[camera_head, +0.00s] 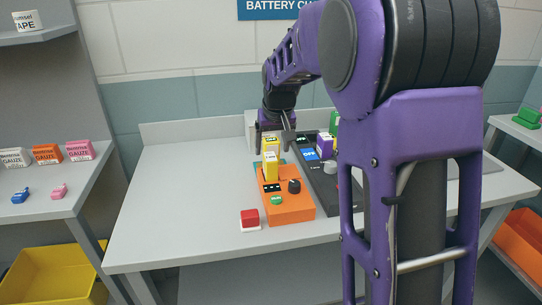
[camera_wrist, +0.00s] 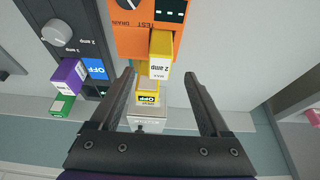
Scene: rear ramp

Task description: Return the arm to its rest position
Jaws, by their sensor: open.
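My purple arm (camera_head: 410,140) reaches over the bench from the right and hides part of it in the head view. My gripper (camera_head: 277,133) is above the back of the orange unit (camera_head: 290,208). In the wrist view my gripper (camera_wrist: 158,80) has its two dark fingers wide apart, with nothing held between them. A yellow block (camera_head: 270,167) marked "2 amp" stands in the orange unit; it also shows in the wrist view (camera_wrist: 160,55), beyond the fingertips.
A dark unit (camera_head: 318,178) with a purple block (camera_head: 325,146) stands right of the orange one. A red and white button (camera_head: 250,219) sits at the bench (camera_head: 170,205) front. The bench's left side is clear. Shelves with small boxes (camera_head: 78,150) stand left, above a yellow bin (camera_head: 55,275).

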